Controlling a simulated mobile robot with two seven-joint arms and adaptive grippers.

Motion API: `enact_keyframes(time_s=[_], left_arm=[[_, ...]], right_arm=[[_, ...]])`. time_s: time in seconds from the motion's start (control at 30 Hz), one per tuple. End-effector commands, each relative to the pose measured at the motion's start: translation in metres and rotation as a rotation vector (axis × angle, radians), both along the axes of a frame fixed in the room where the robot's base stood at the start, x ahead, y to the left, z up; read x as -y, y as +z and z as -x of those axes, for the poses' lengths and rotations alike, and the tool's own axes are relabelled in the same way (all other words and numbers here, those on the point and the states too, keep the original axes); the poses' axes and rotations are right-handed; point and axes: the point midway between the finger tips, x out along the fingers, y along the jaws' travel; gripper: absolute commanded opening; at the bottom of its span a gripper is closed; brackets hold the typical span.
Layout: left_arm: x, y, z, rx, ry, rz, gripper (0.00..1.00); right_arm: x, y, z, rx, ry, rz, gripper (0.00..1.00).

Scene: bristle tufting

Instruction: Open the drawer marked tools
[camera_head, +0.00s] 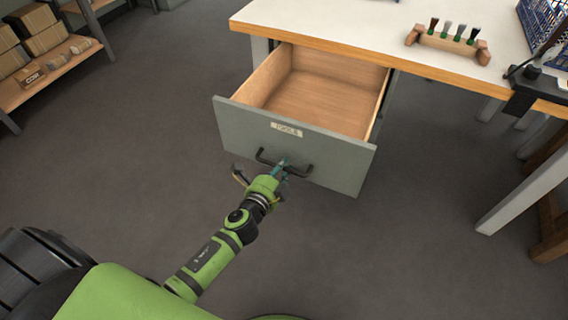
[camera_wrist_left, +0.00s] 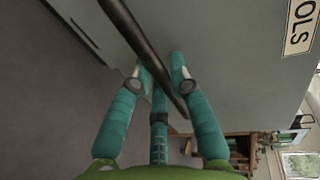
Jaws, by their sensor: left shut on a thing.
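The tools drawer (camera_head: 290,150) is grey-fronted with a wooden inside. It is pulled well out from under the white-topped workbench, and the part of its inside that shows is empty. Its label (camera_head: 287,129) sits above the handle, and in the left wrist view the label (camera_wrist_left: 299,27) ends in "OLS". My left gripper (camera_head: 283,167) is at the dark bar handle (camera_head: 300,173), shut on it near the bar's middle. In the left wrist view the teal fingers (camera_wrist_left: 160,75) lie on both sides of the bar (camera_wrist_left: 140,42). My right gripper is not in view.
The workbench (camera_head: 330,45) has a wooden edge. A wooden block (camera_head: 447,43) with several brushes and a blue crate (camera_head: 540,25) stand on it. A shelf (camera_head: 50,70) with cardboard boxes is at the upper left. The grey floor (camera_head: 130,140) left of the drawer is clear.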

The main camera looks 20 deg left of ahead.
Motion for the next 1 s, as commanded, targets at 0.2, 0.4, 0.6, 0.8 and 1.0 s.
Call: enact_keyframes(time_s=[0.2,0.4,0.6,0.8,1.0], left_arm=[[0.000,0.001,0.002,0.002,0.001,-0.001,0.00],[-0.001,0.001,0.002,0.002,0.001,0.000,0.00],[-0.001,0.001,0.002,0.002,0.001,0.000,0.45],[0.000,0.001,0.002,0.001,0.001,0.000,0.45],[-0.001,0.002,0.015,0.000,0.001,0.000,0.45]], right_arm=[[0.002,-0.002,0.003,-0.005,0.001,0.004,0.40],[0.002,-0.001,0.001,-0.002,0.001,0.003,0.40],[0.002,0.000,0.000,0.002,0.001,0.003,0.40],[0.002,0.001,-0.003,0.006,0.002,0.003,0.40],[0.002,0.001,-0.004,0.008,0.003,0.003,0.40]])
